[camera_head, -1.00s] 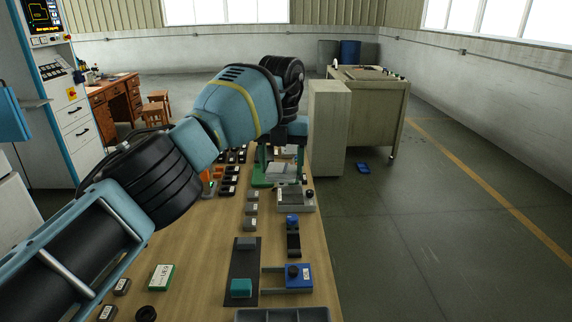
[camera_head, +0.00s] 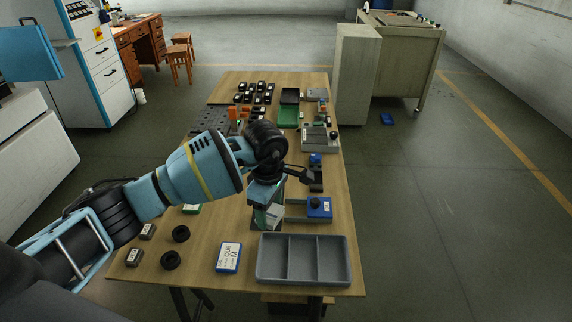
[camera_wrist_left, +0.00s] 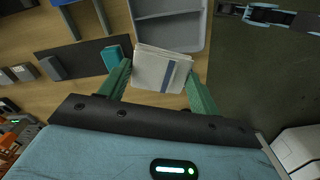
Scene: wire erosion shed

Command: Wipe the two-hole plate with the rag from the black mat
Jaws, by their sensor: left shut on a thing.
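My left gripper (camera_head: 268,214) is shut on a folded pale rag (camera_head: 274,216) above the near part of the bench. In the head view my arm hides most of the mat. I cannot tell for sure which piece is the two-hole plate. My right gripper is not in view.
A grey three-part tray (camera_head: 303,281) stands at the bench's near right edge. A blue clamp-like piece (camera_head: 319,207) lies just beyond it. A grey fixture (camera_head: 320,140), a green tray (camera_head: 288,117) and several dark blocks stand farther back. Black rings (camera_head: 181,234) and a label box (camera_head: 229,257) lie near left.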

